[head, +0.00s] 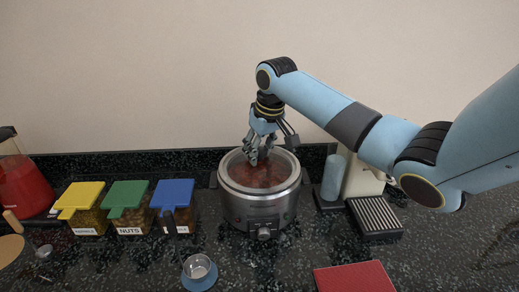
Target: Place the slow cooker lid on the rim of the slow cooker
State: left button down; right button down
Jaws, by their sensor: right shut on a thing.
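The slow cooker (261,214) is a round silver pot with a front knob, standing on the dark counter with reddish-brown contents. The clear slow cooker lid (236,172) has a pale rim and lies level over the cooker's mouth. The contents show through it. My right gripper (259,155) points down over the middle of the lid and is shut on its handle, which the fingers hide. The lid looks roughly centred; I cannot tell whether it touches the rim all round. My left gripper is out of view.
Bins with yellow (81,197), green (126,195) and blue (173,192) lids stand left of the cooker. A coffee machine (362,178) with a drip tray (375,216) stands right, and a red mat (354,277) lies in front.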

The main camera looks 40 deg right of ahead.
aim_at(267, 166)
jog(key=c, duration=0.8)
grip_release()
jog(key=shift+c, duration=0.2)
jog(key=shift+r, duration=0.45)
jog(key=b+v, duration=0.2)
jog(key=v, duration=0.9)
jog(key=shift+s+r, duration=0.2)
